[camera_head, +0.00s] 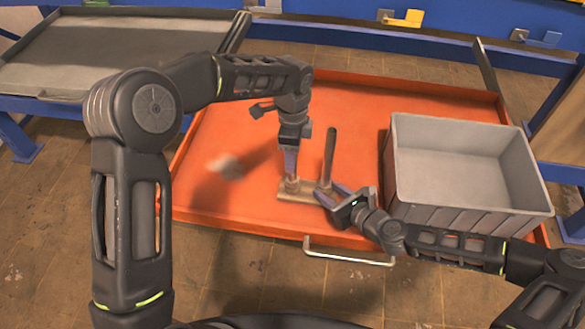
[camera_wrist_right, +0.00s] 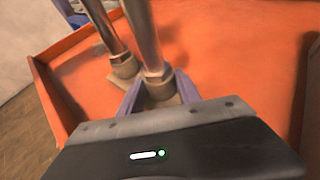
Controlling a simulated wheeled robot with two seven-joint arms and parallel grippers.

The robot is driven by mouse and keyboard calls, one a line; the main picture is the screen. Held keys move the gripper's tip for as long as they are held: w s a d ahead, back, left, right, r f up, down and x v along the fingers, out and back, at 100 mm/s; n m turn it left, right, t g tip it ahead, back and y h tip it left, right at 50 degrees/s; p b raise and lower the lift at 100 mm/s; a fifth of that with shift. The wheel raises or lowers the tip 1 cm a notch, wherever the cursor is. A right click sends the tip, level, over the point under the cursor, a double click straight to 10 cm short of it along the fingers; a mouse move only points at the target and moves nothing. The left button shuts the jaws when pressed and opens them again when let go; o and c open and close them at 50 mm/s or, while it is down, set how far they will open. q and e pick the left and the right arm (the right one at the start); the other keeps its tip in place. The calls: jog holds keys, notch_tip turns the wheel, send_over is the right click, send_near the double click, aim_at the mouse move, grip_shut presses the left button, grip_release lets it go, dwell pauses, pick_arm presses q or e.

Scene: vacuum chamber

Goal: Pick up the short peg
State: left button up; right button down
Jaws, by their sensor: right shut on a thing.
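A wooden base plate (camera_head: 308,196) lies on the orange tray. A tall dark peg (camera_head: 330,152) stands upright near its right end. My right gripper (camera_head: 328,195) comes in low from the right and is shut around the foot of this peg, at its collar (camera_wrist_right: 157,84). My left gripper (camera_head: 291,178) points straight down over the plate's left end. A low round collar (camera_head: 292,186) shows at its tips. A second upright rod (camera_wrist_right: 101,28) shows behind in the right wrist view. The short peg is mostly hidden by the left fingers, and whether they grip it is unclear.
The orange tray (camera_head: 235,125) has raised rims and a front handle (camera_head: 348,256). A grey bin (camera_head: 462,205), seemingly empty, stands on its right side. A grey table (camera_head: 110,50) stands back left.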

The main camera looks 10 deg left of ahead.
pick_arm(q)
jog(key=shift+f, duration=0.35)
dwell(0.3)
grip_shut()
dwell(0.4)
dwell(0.9)
